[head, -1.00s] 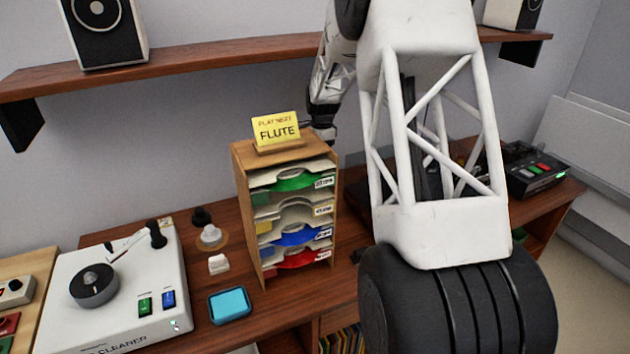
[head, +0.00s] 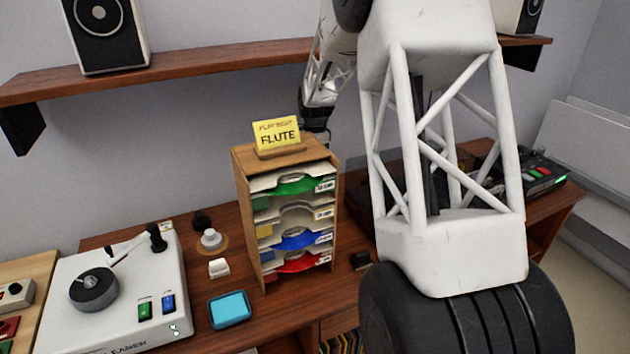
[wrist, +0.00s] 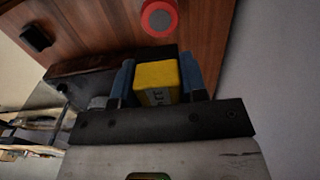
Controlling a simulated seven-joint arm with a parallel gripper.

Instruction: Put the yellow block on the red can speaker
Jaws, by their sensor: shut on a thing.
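The yellow block (wrist: 157,80) is held between the two blue fingers of my gripper (wrist: 159,68) in the wrist view. A printed label shows on its near face. The red can speaker (wrist: 159,17), round with a grey top, stands on the wooden surface just beyond the block, near the top edge of the wrist view. A gap shows between block and speaker in the picture; their height difference is hard to tell. In the head view the gripper, block and speaker are hidden behind the wooden rack and my arm.
The wooden rack (head: 242,205) with coloured folders and a yellow FLUTE sign (head: 277,134) stands in front of my wrist. A shelf (head: 200,60) runs above. A record cleaner (head: 125,300) and a blue tray (head: 230,309) are at left. A small black block (wrist: 36,38) lies on the wood.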

